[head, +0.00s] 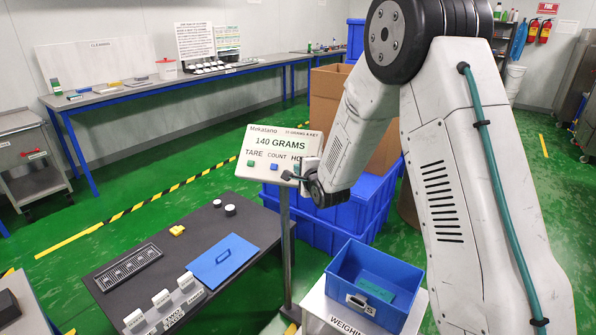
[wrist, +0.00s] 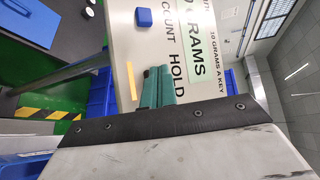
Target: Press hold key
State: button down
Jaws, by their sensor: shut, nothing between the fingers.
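The tilted indicator panel (head: 279,153) stands on a post and reads "140 GRAMS" in the head view. It has a green TARE key (head: 250,163) and a blue COUNT key (head: 274,167). In the wrist view the panel (wrist: 145,45) is close and turned sideways, with the HOLD label (wrist: 177,92) beside my gripper (wrist: 158,72). Its teal fingers are shut and empty, with tips over the spot by that label. They hide the hold key, and I cannot tell whether they touch it. In the head view my gripper (head: 296,171) is at the panel's lower right.
A blue crate (head: 405,312) with a green item in it stands on the weighing stand below. A dark table (head: 120,295) holds a blue lid (head: 223,261) and small parts. Stacked blue crates (head: 330,235) stand behind the panel. A yellow-orange strip (wrist: 131,80) shows on the panel beside my fingers.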

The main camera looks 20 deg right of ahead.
jog(key=shift+s, duration=0.1)
jog(key=shift+s+a+r, duration=0.3)
jog(key=shift+s+r, duration=0.1)
jog(key=shift+r, duration=0.1)
jog(key=s+a+r, duration=0.2)
jog(key=s+r, duration=0.1)
jog(key=shift+r, duration=0.3)
dwell(0.3)
dwell(0.7)
